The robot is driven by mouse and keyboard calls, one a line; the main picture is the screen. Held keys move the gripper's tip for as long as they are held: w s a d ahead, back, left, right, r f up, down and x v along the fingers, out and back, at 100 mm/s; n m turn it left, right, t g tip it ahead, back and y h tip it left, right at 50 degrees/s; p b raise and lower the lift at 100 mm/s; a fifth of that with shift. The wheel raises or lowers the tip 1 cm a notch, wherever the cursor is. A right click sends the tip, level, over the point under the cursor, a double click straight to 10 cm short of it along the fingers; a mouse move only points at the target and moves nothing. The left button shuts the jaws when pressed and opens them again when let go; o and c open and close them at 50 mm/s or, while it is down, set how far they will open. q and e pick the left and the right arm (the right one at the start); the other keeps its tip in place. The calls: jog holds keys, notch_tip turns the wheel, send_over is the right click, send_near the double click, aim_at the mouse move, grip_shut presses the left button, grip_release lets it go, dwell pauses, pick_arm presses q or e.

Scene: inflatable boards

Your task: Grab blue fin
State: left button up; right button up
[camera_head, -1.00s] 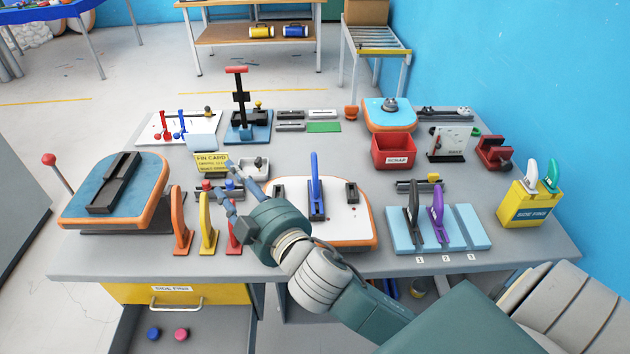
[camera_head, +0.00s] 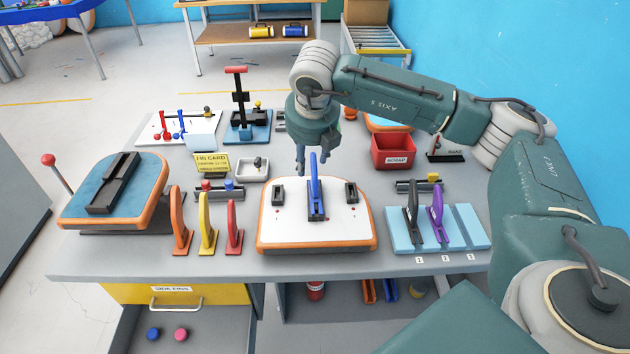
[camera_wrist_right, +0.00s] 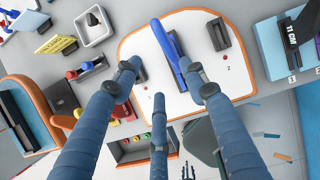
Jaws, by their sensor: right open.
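The blue fin (camera_head: 314,185) stands upright in a dark slot on the white board with an orange rim (camera_head: 270,225), in the middle of the bench. My right gripper (camera_head: 304,160) points down just behind and above the fin, fingers spread and empty. In the right wrist view the blue fin (camera_wrist_right: 168,45) shows as a long strip running between the open fingers (camera_wrist_right: 163,78). I cannot tell whether any finger touches it. The left gripper is not in view.
Orange, yellow and red fins (camera_head: 207,225) stand left of the board. A light blue rack (camera_head: 460,228) with a black and a purple fin stands right. A red scrap bin (camera_head: 392,151) and a yellow card (camera_head: 211,162) are farther back. A blue board (camera_head: 145,190) lies left.

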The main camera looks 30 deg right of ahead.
aim_at(312, 172)
jog(key=f, duration=0.1)
jog(key=w+d+f+p, duration=0.1)
jog(key=d+f, duration=0.1)
jog(key=shift+w+f, duration=0.25)
jog(key=shift+f, duration=0.15)
jog(key=shift+w+d+f+p, duration=0.1)
jog(key=shift+w+f+p, duration=0.05)
jog(key=shift+f+p, duration=0.2)
jog(key=p+x, duration=0.2)
jog(key=x, duration=0.1)
jog(key=p+x, duration=0.1)
jog(key=shift+s+f, duration=0.3)
jog(key=shift+f, duration=0.15)
jog(key=shift+w+d+f, duration=0.1)
jog(key=shift+w+f, duration=0.1)
jog(key=shift+f, duration=0.25)
jog(key=shift+r, duration=0.1)
grip_shut()
